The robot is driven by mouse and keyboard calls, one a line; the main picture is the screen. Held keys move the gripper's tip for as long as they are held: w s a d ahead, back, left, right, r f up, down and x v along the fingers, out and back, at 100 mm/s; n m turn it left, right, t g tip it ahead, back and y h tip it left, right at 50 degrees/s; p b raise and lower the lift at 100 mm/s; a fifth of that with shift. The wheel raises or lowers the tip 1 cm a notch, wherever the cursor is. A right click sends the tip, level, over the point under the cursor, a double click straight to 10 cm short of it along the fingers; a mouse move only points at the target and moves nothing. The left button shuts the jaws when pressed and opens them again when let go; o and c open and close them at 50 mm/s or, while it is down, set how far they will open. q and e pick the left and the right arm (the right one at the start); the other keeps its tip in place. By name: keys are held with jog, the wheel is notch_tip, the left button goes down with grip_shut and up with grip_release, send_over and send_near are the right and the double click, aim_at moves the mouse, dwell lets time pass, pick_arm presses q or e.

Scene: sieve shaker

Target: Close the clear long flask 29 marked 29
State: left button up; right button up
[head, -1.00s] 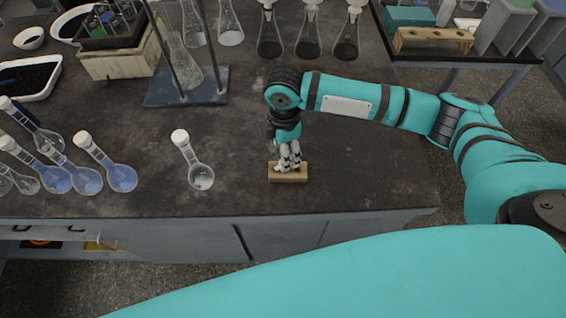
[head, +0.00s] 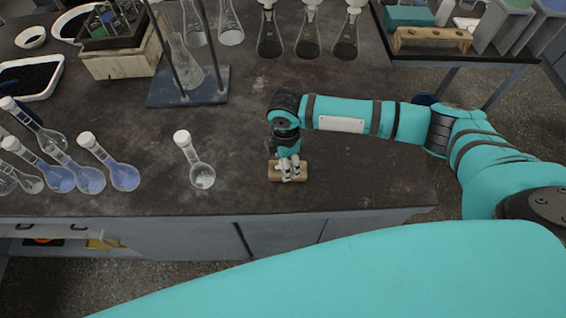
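A clear long-necked flask (head: 201,174) stands alone on the dark bench, left of my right gripper. A white cap (head: 182,137) shows at the top of its neck. No number on it can be read. My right gripper (head: 290,175) points down at a small wooden block (head: 303,173) near the front of the bench. Its fingers cover the middle of the block; whether they are open or shut on something there is too small to tell. My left gripper is not in view.
Several long-necked flasks with blue liquid (head: 125,177) stand at the left. A stand with a blue base (head: 190,98) is behind the clear flask. Conical flasks (head: 308,43) line the back. Bench between the clear flask and the block is free.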

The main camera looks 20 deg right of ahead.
jog(key=c, duration=0.9)
jog(key=shift+r+b, duration=0.3)
jog(key=shift+r, duration=0.5)
jog(key=shift+s+a+r+b, duration=0.15)
jog(key=shift+a+r+b, duration=0.1)
jog(key=shift+r, duration=0.2)
jog(key=shift+s+a+r+b, duration=0.1)
jog(key=shift+a+r+b, duration=0.15)
jog(key=shift+r, duration=0.2)
jog(key=s+a+b, duration=0.1)
jog(key=s+a, duration=0.1)
jog(key=a, duration=0.2)
jog(key=s+a+r+b, duration=0.1)
jog(key=s+a, duration=0.1)
jog(key=a, duration=0.2)
jog(key=s+a, duration=0.3)
jog(key=a, duration=0.2)
jog(key=shift+s+r+b, duration=0.1)
jog(key=shift+r+b, duration=0.2)
jog(key=shift+b, duration=0.1)
